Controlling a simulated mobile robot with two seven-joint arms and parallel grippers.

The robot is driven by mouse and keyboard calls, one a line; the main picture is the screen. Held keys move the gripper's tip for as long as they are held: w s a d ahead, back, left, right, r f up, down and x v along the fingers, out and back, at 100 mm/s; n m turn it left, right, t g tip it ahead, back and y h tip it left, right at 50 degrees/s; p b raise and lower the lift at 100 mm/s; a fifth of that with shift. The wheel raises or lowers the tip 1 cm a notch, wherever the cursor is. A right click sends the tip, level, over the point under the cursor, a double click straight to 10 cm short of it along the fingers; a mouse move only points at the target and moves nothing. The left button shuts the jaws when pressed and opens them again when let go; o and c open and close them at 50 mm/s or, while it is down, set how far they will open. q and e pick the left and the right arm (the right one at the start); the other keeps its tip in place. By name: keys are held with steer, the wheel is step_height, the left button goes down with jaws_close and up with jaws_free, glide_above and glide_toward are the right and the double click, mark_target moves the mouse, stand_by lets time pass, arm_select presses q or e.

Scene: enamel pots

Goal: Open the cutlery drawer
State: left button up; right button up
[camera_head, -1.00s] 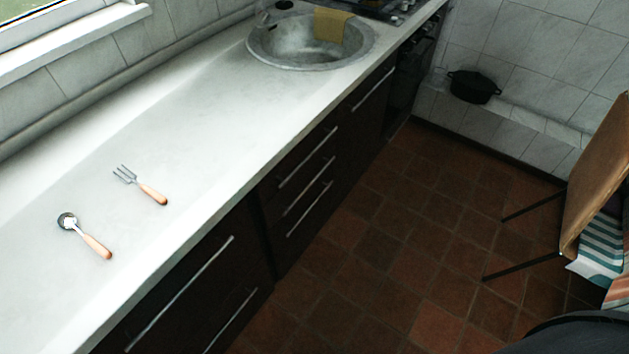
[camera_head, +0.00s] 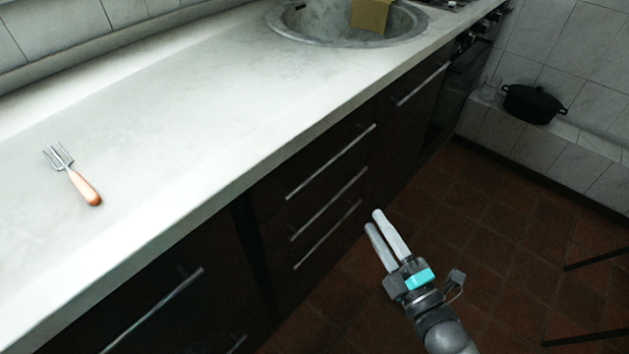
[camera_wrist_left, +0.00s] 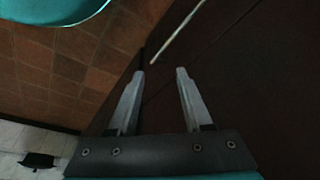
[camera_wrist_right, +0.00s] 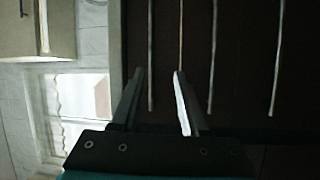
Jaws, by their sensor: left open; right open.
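A stack of dark drawers stands under the counter in the head view, all shut. Its top drawer front (camera_head: 298,170) has a long bar handle (camera_head: 331,161), with two more bar handles below. No label shows which is the cutlery drawer. My right gripper (camera_head: 377,220) is open and empty, in front of the stack's right side, apparently clear of the handles. In the right wrist view, my right gripper (camera_wrist_right: 158,72) faces several upright-looking bars on a dark front. My left gripper (camera_wrist_left: 160,73) is open and empty, near a bar handle (camera_wrist_left: 178,32) on a dark front; it is outside the head view.
A fork (camera_head: 75,178) lies on the white counter (camera_head: 190,110). A round sink (camera_head: 345,35) with a yellow cloth (camera_head: 370,14) is at the back. A black pot (camera_head: 533,104) stands on a tiled ledge. The tiled floor (camera_head: 480,230) before the drawers is open.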

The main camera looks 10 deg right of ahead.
arm_select(q)
step_height(320, 180, up, 9)
steer(key=t+b, duration=0.1)
steer(key=b, duration=0.3)
steer(key=shift+w+f, duration=0.15)
steer(key=shift+w, duration=0.25)
arm_select(e)
steer(key=w+a+r, duration=0.2)
steer(key=w, duration=0.5)
steer(key=w+a+r+n, duration=0.1)
steer(key=w+a+r, duration=0.1)
steer(key=w, duration=0.5)
steer(key=shift+w+t+y, duration=0.25)
steer(key=shift+t+y, duration=0.05)
jaws_close()
